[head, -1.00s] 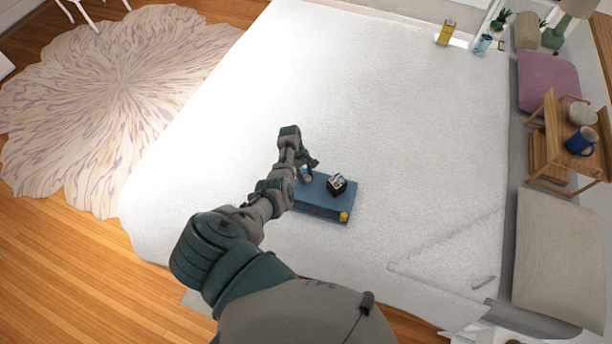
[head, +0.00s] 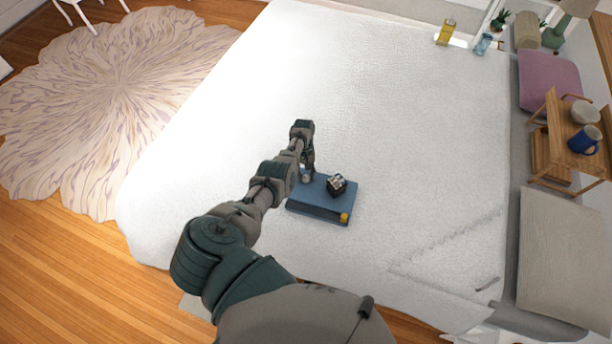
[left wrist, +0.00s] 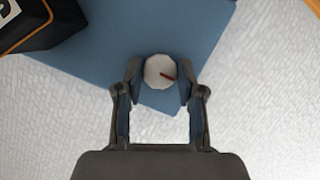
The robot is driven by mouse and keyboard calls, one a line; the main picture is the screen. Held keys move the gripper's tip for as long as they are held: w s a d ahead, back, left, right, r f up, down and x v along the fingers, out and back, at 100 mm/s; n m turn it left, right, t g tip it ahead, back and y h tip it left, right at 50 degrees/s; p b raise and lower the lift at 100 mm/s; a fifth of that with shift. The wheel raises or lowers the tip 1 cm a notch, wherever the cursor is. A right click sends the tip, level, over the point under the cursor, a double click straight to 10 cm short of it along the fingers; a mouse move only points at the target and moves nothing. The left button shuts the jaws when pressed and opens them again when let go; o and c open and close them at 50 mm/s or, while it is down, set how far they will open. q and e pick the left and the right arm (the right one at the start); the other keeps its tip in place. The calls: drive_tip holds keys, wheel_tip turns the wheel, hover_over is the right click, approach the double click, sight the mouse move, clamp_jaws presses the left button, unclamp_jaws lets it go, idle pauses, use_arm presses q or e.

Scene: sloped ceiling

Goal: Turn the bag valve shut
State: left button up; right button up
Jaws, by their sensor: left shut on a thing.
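The bag (head: 318,206) is a flat blue block lying on the white bed. In the head view my left gripper (head: 307,172) is at the bag's upper left corner and partly hides the knob. My right gripper is not in view.
A dark box-like object (head: 337,185) sits on the bag close to the knob, and a small yellow piece (head: 344,217) is at its lower right corner. The white bed (head: 400,110) around is mostly clear. A wooden shelf (head: 551,180) with mugs stands at the right.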

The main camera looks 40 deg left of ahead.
use_arm(q)
drive_tip(key=shift+w, duration=0.1)
idle(0.4)
drive_tip(key=o, duration=1)
drive_tip(key=shift+c, duration=0.2)
drive_tip(key=shift+o, duration=0.9)
drive_tip(key=shift+w+a+f, duration=0.1)
drive_tip(key=shift+f, duration=0.05)
drive_tip(key=v, duration=1.2)
drive_tip(key=shift+a, duration=0.15)
drive_tip(key=shift+w+f, duration=0.1)
